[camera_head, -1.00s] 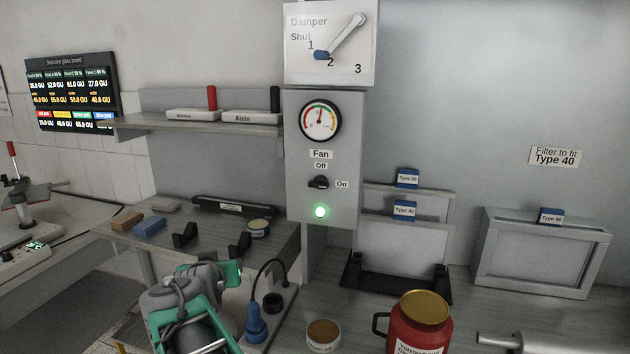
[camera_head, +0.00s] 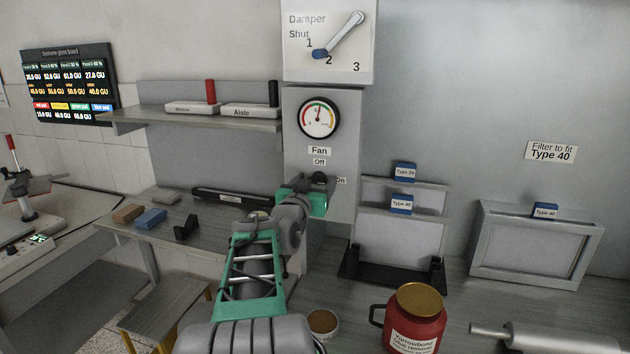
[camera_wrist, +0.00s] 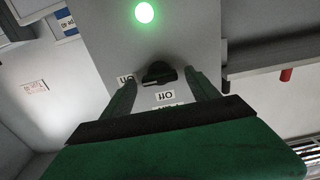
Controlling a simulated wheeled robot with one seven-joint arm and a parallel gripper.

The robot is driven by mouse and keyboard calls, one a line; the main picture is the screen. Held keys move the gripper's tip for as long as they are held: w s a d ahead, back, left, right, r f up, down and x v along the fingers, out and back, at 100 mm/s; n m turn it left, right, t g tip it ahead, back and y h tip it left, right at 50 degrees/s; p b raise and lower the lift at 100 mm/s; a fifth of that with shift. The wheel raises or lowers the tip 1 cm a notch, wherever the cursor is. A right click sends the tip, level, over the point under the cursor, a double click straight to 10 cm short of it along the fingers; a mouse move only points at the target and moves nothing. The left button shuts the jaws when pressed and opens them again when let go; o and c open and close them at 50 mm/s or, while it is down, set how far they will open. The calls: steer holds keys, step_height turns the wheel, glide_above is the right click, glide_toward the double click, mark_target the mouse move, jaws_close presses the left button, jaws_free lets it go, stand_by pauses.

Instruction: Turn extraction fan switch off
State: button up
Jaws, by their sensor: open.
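The fan switch (camera_head: 319,178) is a black rotary knob on the grey control panel (camera_head: 345,120), between the "Off" label above it and the "On" label to its right. In the wrist view, which is upside down, the knob (camera_wrist: 158,70) shows between the two fingertips, its pointer towards "On". The green lamp (camera_wrist: 144,12) on the panel is lit; in the head view my gripper hides it. My gripper (camera_head: 318,187) is open in front of the panel, its fingers (camera_wrist: 160,78) either side of the knob. Whether they touch it I cannot tell.
A round gauge (camera_head: 319,118) and the damper dial (camera_head: 330,40) are above the switch. Filter frames (camera_head: 402,240) stand right of the panel. A red jar (camera_head: 413,318) and a small tub (camera_head: 323,323) stand on the bench. A shelf (camera_head: 200,119) juts out at left.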

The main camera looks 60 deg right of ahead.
steer(key=shift+c, duration=0.2)
steer(key=c, duration=1.3)
steer(key=shift+f+b, duration=0.1)
steer(key=shift+b, duration=0.2)
steer(key=n+b, duration=0.2)
steer(key=n, duration=0.1)
steer(key=shift+w+f, duration=0.1)
steer(key=n+b, duration=0.3)
steer(key=n, duration=0.2)
steer(key=shift+w+b, duration=0.1)
steer(key=shift+b, duration=0.2)
steer(key=n+b, duration=0.1)
steer(key=n, duration=0.3)
steer(key=shift+a+n, duration=0.1)
steer(key=shift+n, duration=0.3)
steer(key=n, duration=0.5)
steer(key=shift+b, duration=0.35)
